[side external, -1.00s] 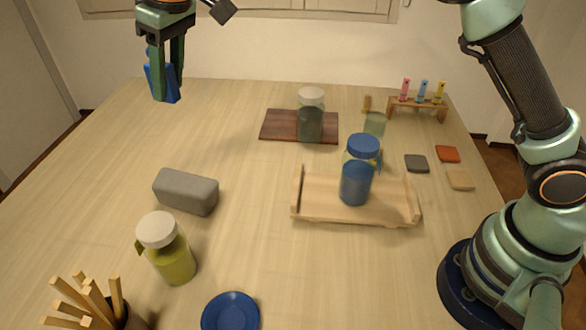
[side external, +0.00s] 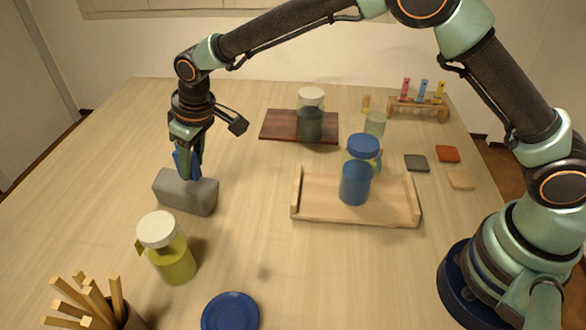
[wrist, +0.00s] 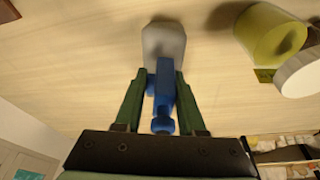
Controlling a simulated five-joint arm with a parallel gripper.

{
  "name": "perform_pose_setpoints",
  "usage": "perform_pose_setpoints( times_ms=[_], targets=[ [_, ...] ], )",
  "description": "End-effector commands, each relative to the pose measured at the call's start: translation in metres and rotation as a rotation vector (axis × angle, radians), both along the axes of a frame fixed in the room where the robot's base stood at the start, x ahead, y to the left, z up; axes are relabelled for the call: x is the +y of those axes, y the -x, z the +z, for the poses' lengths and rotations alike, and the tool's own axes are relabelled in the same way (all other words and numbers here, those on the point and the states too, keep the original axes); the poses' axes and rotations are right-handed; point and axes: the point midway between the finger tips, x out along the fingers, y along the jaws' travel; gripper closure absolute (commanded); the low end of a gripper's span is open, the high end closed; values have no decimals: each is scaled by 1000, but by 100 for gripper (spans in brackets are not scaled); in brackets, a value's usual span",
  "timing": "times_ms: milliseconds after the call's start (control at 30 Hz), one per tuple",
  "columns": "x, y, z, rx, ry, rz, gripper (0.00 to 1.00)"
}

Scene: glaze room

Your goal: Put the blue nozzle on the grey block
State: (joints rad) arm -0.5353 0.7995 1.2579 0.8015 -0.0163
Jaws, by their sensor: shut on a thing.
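The blue nozzle (wrist: 163,98) is between the two green fingers of my gripper (wrist: 162,85), which is shut on it. In the side external view the nozzle (side external: 181,164) is partly hidden by the fingers of my gripper (side external: 187,172). The grey block (side external: 172,193) lies on the table at the left. The nozzle's lower end is at the block's top in that view; I cannot tell whether they touch. In the wrist view the grey block (wrist: 164,42) is just beyond the nozzle's tip.
A jar with yellow-green contents (side external: 175,262) stands close in front of the block. A blue saucer (side external: 231,312) and a pot of wooden sticks (side external: 95,300) are nearer the front. A wooden tray (side external: 385,212) with a blue jar is to the right.

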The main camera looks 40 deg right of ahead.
Motion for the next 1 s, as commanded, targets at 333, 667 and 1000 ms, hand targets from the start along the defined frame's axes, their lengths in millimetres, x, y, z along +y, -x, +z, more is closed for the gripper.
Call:
perform_pose_setpoints(
  times_ms=[333,667,1000],
  targets=[
    [0,0,-22,-1,-1,0,100],
    [0,0,-25,0,0,0,31],
    [0,0,-23,-1,-1,0,31]
  ],
)
